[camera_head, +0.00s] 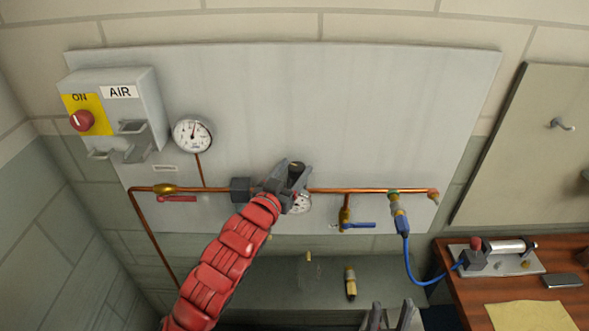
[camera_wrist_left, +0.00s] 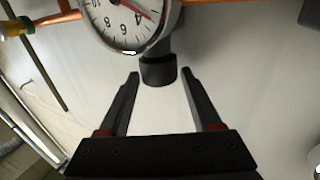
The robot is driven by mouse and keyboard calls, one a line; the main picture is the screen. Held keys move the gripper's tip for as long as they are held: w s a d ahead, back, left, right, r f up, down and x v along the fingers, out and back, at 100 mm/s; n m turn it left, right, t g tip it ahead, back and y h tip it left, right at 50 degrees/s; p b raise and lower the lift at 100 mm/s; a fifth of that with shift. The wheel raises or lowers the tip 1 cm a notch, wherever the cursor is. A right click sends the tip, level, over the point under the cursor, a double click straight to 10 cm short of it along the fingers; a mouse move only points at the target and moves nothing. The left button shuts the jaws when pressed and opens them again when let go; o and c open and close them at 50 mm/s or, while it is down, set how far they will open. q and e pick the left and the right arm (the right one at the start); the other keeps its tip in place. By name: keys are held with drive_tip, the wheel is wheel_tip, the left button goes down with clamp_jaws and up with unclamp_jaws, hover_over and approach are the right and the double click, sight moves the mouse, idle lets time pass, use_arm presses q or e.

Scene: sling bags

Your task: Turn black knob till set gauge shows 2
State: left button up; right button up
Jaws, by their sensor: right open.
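The black knob (camera_wrist_left: 158,70) sits below the set gauge (camera_wrist_left: 130,22) in the left wrist view. My left gripper (camera_wrist_left: 160,78) is open, with a fingertip on either side of the knob and visible gaps between. The gauge is cut off by the top edge; its red needle lies near the 4, exact reading unclear. In the head view my left gripper (camera_head: 293,168) is at the pipe's middle and partly covers the set gauge (camera_head: 303,204). My right gripper (camera_head: 391,311) is open and empty at the bottom edge.
A copper pipe (camera_head: 350,190) crosses the grey panel (camera_head: 400,110). A red-handled valve (camera_head: 178,198), another gauge (camera_head: 192,135) and an AIR box (camera_head: 150,105) are left. A blue-handled valve (camera_head: 358,225) and blue hose (camera_head: 408,255) are right, above a wooden table (camera_head: 455,285).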

use_arm(q)
clamp_jaws()
drive_tip(key=shift+d+f+b, duration=0.1)
drive_tip(key=shift+f+b, duration=0.1)
drive_tip(key=shift+b, duration=0.35)
drive_tip(key=n+y+b, duration=0.2)
drive_tip(key=y+b, duration=0.1)
drive_tip(key=b, duration=0.3)
drive_tip(key=n+t+y+b, duration=0.1)
drive_tip(key=n+y+b, duration=0.1)
drive_tip(key=b, duration=0.4)
drive_tip(key=d+n+y+b, duration=0.1)
drive_tip(key=n+y+b, duration=0.1)
drive_tip(key=y+b, duration=0.2)
drive_tip(key=shift+s+d+f+n+y+b, duration=0.1)
drive_tip(key=shift+f+n+y+b, duration=0.25)
drive_tip(key=shift+b, duration=1.05)
drive_tip(key=shift+r+n+y+b, duration=0.2)
drive_tip(key=shift+n+y+b, duration=0.4)
drive_tip(key=shift+y, duration=0.55)
drive_tip(key=shift+r+n+g+y+b, duration=0.2)
drive_tip(key=shift+n+y, duration=0.15)
drive_tip(key=shift+y, duration=0.15)
drive_tip(key=shift+r+n+g+y+b, duration=0.1)
drive_tip(key=shift+n+y+b, duration=0.15)
drive_tip(key=shift+y, duration=0.25)
drive_tip(key=shift+n, duration=0.25)
drive_tip(key=shift+r, duration=0.1)
drive_tip(key=shift+o, duration=1.9)
unclamp_jaws()
